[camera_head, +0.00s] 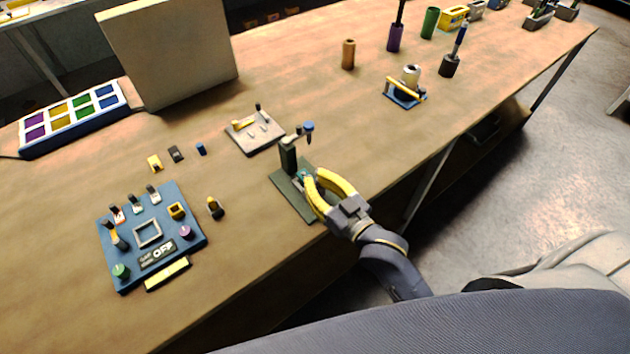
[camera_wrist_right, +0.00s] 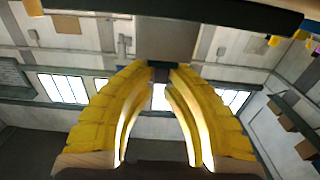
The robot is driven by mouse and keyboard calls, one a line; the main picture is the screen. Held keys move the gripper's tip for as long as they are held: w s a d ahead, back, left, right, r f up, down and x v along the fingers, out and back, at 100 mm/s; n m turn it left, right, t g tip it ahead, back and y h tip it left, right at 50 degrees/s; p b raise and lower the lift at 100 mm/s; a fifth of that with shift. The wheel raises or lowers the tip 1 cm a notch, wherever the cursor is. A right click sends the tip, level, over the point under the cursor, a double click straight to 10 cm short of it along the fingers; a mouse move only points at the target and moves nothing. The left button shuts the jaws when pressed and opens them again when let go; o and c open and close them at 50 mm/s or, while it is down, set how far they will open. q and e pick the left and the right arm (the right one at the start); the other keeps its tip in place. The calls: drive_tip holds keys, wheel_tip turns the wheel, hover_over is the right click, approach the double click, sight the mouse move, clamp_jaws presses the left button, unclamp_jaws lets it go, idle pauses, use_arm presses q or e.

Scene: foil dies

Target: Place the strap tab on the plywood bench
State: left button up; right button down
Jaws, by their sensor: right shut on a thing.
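The plywood bench (camera_head: 240,265) is the long brown top across the head view. My right gripper (camera_head: 311,177), with curved yellow fingers, is low over the near edge of the bench, at a dark green press stand (camera_head: 290,188) with an upright post and a blue knob. Its fingertips are closed on a small piece with a bit of teal showing (camera_head: 302,176), apparently the strap tab; the fingers hide most of it. In the right wrist view the fingertips (camera_wrist_right: 162,72) converge on something small and dark, below a grey block. My left gripper is not in view.
A blue panel (camera_head: 190,247) with switches and a grey plate (camera_head: 243,143) with pegs lie left of the stand. A blue holder (camera_head: 396,98) with a white roll and a brown cylinder (camera_head: 348,54) stand farther back. Bare bench lies right of the stand and at front left.

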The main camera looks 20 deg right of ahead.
drive_tip(key=shift+f, duration=0.25)
drive_tip(key=c, duration=1.5)
unclamp_jaws()
drive_tip(key=shift+o, duration=0.2)
drive_tip(key=shift+f, duration=0.1)
drive_tip(key=shift+s+f, duration=0.1)
drive_tip(key=shift+s, duration=0.1)
drive_tip(key=v, duration=1.7)
drive_tip(key=shift+d, duration=0.15)
